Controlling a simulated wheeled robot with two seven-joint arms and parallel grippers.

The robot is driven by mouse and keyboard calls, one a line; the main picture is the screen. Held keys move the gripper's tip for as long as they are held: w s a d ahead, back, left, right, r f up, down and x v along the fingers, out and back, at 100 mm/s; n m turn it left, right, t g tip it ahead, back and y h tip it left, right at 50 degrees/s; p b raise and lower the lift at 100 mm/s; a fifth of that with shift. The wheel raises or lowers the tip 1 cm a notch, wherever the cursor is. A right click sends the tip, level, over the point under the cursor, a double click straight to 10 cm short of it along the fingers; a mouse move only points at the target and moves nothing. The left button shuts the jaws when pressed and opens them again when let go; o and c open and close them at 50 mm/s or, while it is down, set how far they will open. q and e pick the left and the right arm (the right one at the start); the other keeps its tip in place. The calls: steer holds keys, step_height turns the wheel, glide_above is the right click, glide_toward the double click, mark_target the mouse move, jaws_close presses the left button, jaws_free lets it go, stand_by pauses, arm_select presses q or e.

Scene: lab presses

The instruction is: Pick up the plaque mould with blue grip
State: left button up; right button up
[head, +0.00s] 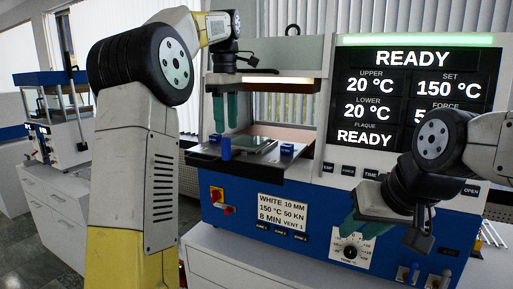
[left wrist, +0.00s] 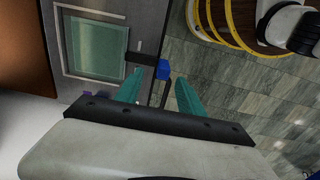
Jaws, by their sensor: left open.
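The plaque mould (head: 252,144) is a flat metal frame with a pale green square plate, lying on the press's lower platen. Its blue grip (head: 225,148) sticks out at the near left. In the left wrist view the mould (left wrist: 65,35) is upper left, with a dark bar leading to the blue grip (left wrist: 163,70). My left gripper (head: 225,127) is open, teal fingers pointing down above the grip. In the left wrist view its fingertips (left wrist: 160,77) lie on either side of the grip, apart from it. My right gripper (head: 362,228) is in front of the press panel; its jaw gap is unclear.
The blue press (head: 213,192) has a display panel reading READY and a dial (head: 351,247). The raised upper part (head: 290,52) overhangs the platen. A second blue block (head: 287,149) sits right of the mould. Another press (head: 75,130) stands at the left.

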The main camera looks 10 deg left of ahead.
mark_target(226, 146)
arm_select(q)
steer(key=shift+s+a+f, duration=0.1)
steer(key=shift+s+f, duration=0.05)
steer(key=shift+f, duration=1.75)
steer(key=shift+s+a+f, duration=0.1)
steer(key=shift+s+f, duration=0.05)
steer(key=shift+f, duration=1.7)
jaws_close()
steer(key=shift+d+r, duration=0.1)
